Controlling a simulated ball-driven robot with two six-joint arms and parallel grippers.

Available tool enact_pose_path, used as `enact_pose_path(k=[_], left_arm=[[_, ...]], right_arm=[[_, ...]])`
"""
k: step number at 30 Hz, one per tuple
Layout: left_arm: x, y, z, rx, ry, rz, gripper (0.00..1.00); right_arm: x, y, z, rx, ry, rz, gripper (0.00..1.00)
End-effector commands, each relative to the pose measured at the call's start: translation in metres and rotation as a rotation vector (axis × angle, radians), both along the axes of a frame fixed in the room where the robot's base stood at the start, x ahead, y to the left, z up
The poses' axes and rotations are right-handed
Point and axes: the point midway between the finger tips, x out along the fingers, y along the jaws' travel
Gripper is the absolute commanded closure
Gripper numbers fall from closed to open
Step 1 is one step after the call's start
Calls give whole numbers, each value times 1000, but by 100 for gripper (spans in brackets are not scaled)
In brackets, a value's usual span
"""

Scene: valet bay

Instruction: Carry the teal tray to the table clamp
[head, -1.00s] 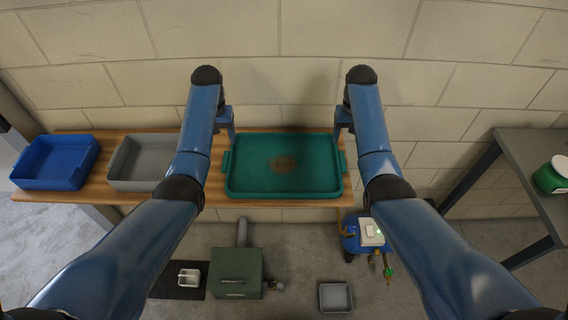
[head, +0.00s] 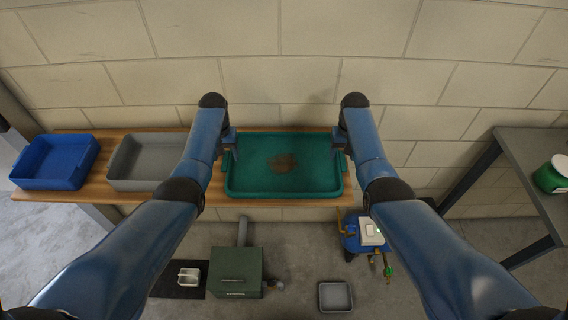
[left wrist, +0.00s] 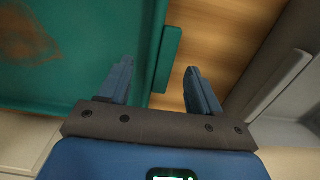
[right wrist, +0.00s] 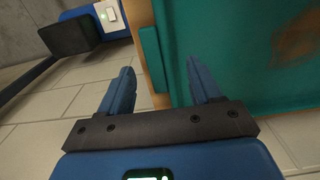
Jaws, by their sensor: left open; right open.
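The teal tray (head: 284,187) sits on the wooden shelf, with a brown stain on its floor and a handle lug on each short side. My left gripper (head: 229,150) is open at the tray's left side. In the left wrist view the open fingers (left wrist: 158,85) point at the left handle (left wrist: 167,58), which lies between and beyond their tips. My right gripper (head: 342,150) is open at the right side. In the right wrist view its fingers (right wrist: 160,80) stand either side of the right handle (right wrist: 152,58). I cannot see contact. No table clamp can be made out.
A grey tray (head: 130,183) and a blue tray (head: 55,184) stand left on the wooden shelf (head: 215,199). A grey table (head: 530,150) with a green container (head: 552,176) is at right. A green box (head: 236,271), a blue machine (head: 352,243) and a small grey bin (head: 335,297) are on the floor.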

Motion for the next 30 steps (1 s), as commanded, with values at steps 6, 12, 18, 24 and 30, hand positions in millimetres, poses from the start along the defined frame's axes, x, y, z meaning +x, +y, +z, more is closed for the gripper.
enact_pose_path(k=[6,12,18,24,30], left_arm=[[1,0,-16,0,0,0,36],[1,0,-21,0,-2,0,36],[1,0,-21,0,-2,0,36],[1,0,-21,0,-2,0,56],[0,0,-21,0,-2,0,87]], right_arm=[[1,0,-16,0,-1,0,36],[1,0,-21,0,-2,0,36],[1,0,-21,0,-2,0,36],[1,0,-21,0,-2,0,56],[0,0,-21,0,-2,0,87]])
